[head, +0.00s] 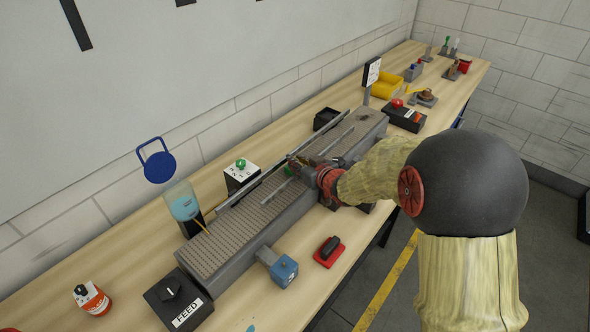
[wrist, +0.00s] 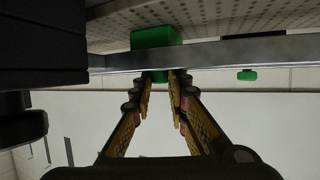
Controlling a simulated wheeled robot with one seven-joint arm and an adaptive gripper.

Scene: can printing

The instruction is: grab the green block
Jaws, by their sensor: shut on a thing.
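The green block (wrist: 155,38) shows in the wrist view at the ends of my fingers, partly behind a metal rail. In the head view only a small green part of it (head: 288,171) shows beside my gripper (head: 297,164), over the conveyor. My gripper (wrist: 160,78) is shut on the green block, with a finger on each side of its near part. The arm hides much of the block's surroundings in the head view.
The long grey conveyor (head: 225,250) has metal side rails (head: 265,187). A white box with a green knob (head: 241,175) stands behind it. A FEED box (head: 178,298), blue-faced block (head: 284,271) and red-based black switch (head: 329,251) stand in front or nearby.

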